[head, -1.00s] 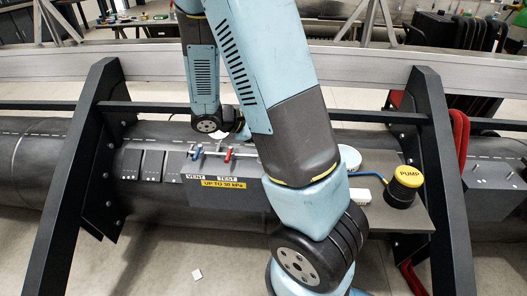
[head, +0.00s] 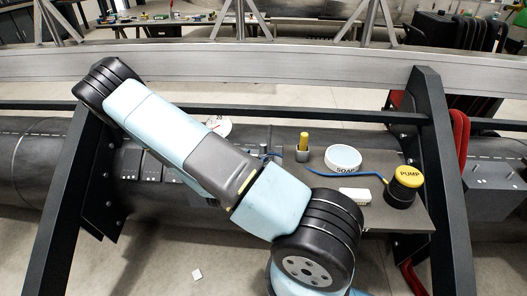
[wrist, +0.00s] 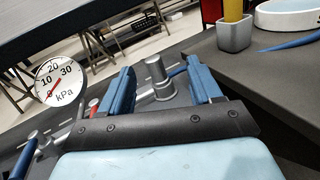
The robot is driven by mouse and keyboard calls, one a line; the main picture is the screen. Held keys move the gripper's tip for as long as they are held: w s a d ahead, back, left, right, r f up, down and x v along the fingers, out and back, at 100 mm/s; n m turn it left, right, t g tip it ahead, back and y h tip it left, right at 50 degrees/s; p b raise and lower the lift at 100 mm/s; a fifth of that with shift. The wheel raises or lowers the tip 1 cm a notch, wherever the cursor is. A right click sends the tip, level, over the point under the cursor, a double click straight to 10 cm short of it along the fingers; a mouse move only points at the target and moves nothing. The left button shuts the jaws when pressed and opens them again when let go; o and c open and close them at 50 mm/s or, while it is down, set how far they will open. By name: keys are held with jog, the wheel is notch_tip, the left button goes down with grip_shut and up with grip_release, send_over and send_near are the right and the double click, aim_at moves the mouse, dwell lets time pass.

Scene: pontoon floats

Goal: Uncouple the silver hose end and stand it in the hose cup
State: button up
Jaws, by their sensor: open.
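The silver hose end (wrist: 157,75) stands upright in the wrist view, with a blue hose leading off to its right. In the head view it shows small (head: 263,150) beside my arm. My gripper (wrist: 162,82) is open, its blue fingers on either side of the hose end in the picture; I cannot tell whether either touches it. My arm hides the gripper in the head view. A grey square cup (wrist: 234,38), likely the hose cup, stands on the shelf with a yellow cylinder (wrist: 233,10) in it; it shows in the head view too (head: 302,156).
A pressure gauge (wrist: 61,80) reads near 0 kPa. A red lever (wrist: 93,103) and a blue lever (wrist: 22,158) are left of my gripper. The shelf (head: 400,222) holds a soap dish (head: 343,155), a white block (head: 354,195) and the yellow-topped pump (head: 404,187).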

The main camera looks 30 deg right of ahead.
aim_at(262, 150)
notch_tip(262, 150, down, 4)
jog(key=f+n+t+y, duration=0.1)
jog(key=n+t+y, duration=0.1)
jog(key=n, duration=0.2)
jog(key=x, duration=0.8)
jog(key=shift+w+a+r, duration=0.2)
jog(key=shift+w+a, duration=0.05)
jog(key=shift+w, duration=0.15)
jog(key=shift+f+x, duration=0.2)
jog(key=shift+x, duration=2.5)
jog(key=shift+s+d, duration=0.15)
jog(key=shift+c, duration=0.2)
jog(key=c, duration=1)
